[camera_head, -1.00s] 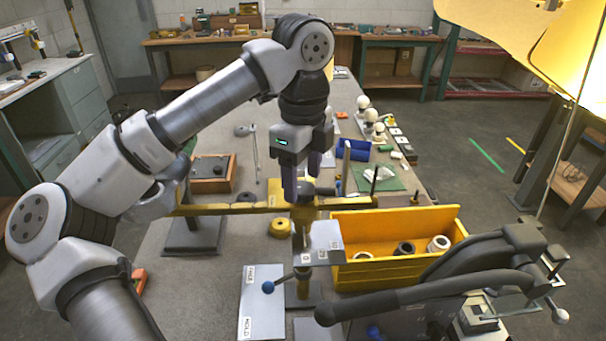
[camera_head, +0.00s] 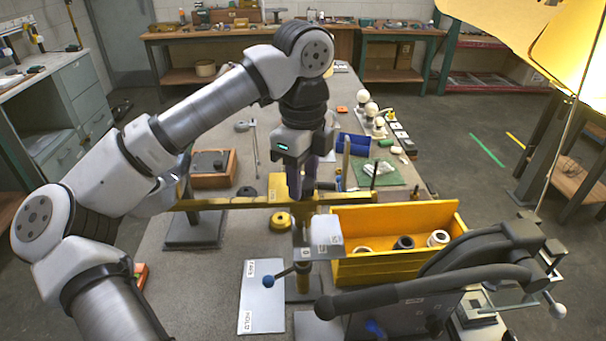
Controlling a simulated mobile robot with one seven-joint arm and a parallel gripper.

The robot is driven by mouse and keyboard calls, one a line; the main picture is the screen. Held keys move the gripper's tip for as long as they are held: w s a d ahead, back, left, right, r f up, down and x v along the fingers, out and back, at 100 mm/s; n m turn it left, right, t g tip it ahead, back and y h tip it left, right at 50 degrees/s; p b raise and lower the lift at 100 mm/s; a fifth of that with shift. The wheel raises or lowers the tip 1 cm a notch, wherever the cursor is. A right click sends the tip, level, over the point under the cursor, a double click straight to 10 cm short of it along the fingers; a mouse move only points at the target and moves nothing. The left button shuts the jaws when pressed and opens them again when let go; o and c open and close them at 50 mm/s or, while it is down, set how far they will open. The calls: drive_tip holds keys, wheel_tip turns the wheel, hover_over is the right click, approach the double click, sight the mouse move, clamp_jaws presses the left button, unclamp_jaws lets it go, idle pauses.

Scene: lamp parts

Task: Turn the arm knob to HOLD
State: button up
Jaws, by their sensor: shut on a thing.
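Below is a small grey plate (camera_head: 326,234) with small labels. A lever with a blue ball end (camera_head: 268,282) reaches left from the post. It hangs over a pale plate (camera_head: 262,310) with a label at its far end and one reading HOLD at its near end.
A yellow bin (camera_head: 400,269) with several rings stands right of the post. A large dark lever (camera_head: 390,294) crosses the front right. A yellow lamp shade (camera_head: 515,35) hangs at upper right. A yellow round piece (camera_head: 281,221) lies left of the post.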

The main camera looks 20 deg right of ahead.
drive_tip(key=m+b, duration=0.3)
drive_tip(key=m, duration=0.1)
drive_tip(key=shift+f, duration=0.1)
drive_tip(key=m+b, duration=0.1)
drive_tip(key=m, duration=0.4)
drive_tip(key=shift+m+b, duration=0.3)
drive_tip(key=shift+b, duration=0.05)
drive_tip(key=m, duration=1)
idle(0.5)
drive_tip(key=o, duration=1)
drive_tip(key=shift+r, duration=0.25)
